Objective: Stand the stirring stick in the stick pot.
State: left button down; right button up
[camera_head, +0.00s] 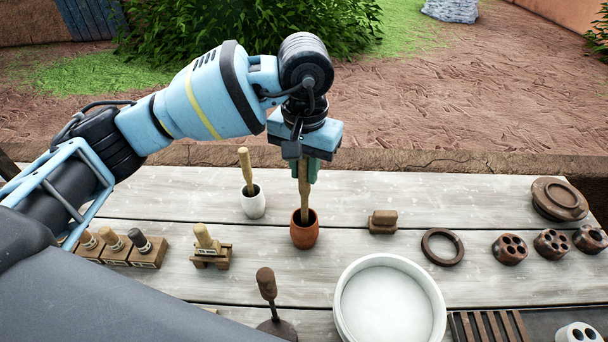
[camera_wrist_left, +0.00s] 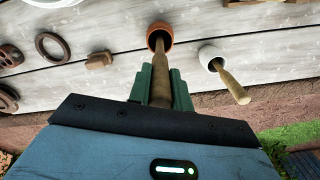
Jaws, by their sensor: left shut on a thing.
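My left gripper (camera_head: 306,172) is shut on the upper part of a wooden stirring stick (camera_head: 304,195), which hangs nearly upright. The stick's lower end is inside the mouth of the reddish-brown pot (camera_head: 304,237); whether it touches the bottom is hidden. In the left wrist view the stick (camera_wrist_left: 161,78) runs from between the green fingers into the pot's opening (camera_wrist_left: 159,28). A small white pot (camera_head: 253,205) stands left of the brown one with another wooden stick (camera_head: 245,165) leaning in it. The right gripper is not in view.
A white round basin (camera_head: 436,296) stands at the front. Wooden stamps (camera_head: 147,250) and a stamp on a stand (camera_head: 208,243) lie left. A small brown block (camera_head: 382,221), a dark ring (camera_head: 442,247) and several holed pieces (camera_head: 510,248) lie right. Table between is clear.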

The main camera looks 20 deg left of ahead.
pick_arm(q)
jog(key=shift+f, duration=1.2)
jog(key=shift+f, duration=0.25)
jog(key=c, duration=1.3)
grip_release()
jog(key=shift+r, duration=0.1)
notch_tip(320, 180, up, 12)
jog(key=shift+r, duration=0.2)
jog(key=shift+f, duration=0.1)
